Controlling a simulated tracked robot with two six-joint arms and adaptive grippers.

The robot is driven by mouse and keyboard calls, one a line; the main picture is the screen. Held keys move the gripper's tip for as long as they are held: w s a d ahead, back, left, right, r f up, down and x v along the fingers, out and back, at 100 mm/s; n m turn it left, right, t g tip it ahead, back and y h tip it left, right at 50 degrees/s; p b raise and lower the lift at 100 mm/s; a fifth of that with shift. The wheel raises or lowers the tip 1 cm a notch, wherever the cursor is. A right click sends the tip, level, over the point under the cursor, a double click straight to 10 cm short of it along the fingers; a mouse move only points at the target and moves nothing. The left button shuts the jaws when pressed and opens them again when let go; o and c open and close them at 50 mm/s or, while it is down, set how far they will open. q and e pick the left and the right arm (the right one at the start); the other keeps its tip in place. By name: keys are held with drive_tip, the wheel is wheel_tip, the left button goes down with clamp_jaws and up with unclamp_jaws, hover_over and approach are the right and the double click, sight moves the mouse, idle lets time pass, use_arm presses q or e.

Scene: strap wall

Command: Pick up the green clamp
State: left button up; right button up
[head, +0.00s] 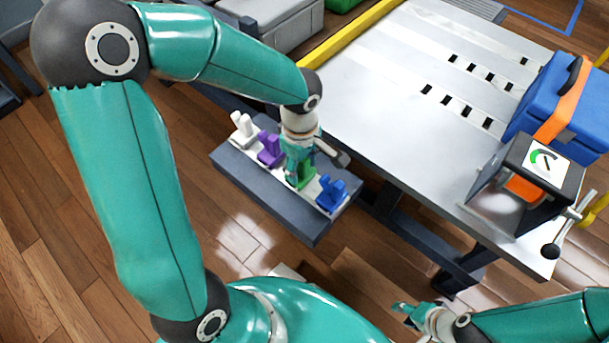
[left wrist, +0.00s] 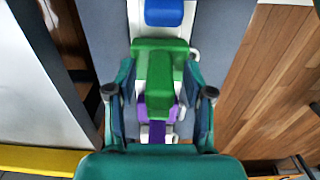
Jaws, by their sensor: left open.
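The green clamp (head: 306,182) stands in a row of clamps on a dark grey shelf, partly hidden by my left gripper (head: 299,170) in the head view. In the left wrist view the green clamp (left wrist: 158,62) lies between the two fingers of my left gripper (left wrist: 159,78). The fingers are open, one on each side, with a gap to the clamp's upright part. My right gripper (head: 420,313) is low at the bottom right of the head view, far from the clamps; its jaws are too small to read.
A blue clamp (head: 331,193) and a purple clamp (head: 270,149) flank the green one closely, with a white clamp (head: 242,128) beyond. A metal table (head: 400,120) is beside the shelf (head: 270,203). It carries a blue case (head: 545,95) and a framed gauge (head: 543,160).

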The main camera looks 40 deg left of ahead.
use_arm(q)
clamp_jaws()
drive_tip(key=shift+r, duration=0.1)
wheel_tip(320, 180, up, 20)
drive_tip(key=p, duration=0.6)
drive_tip(key=shift+p, duration=0.35)
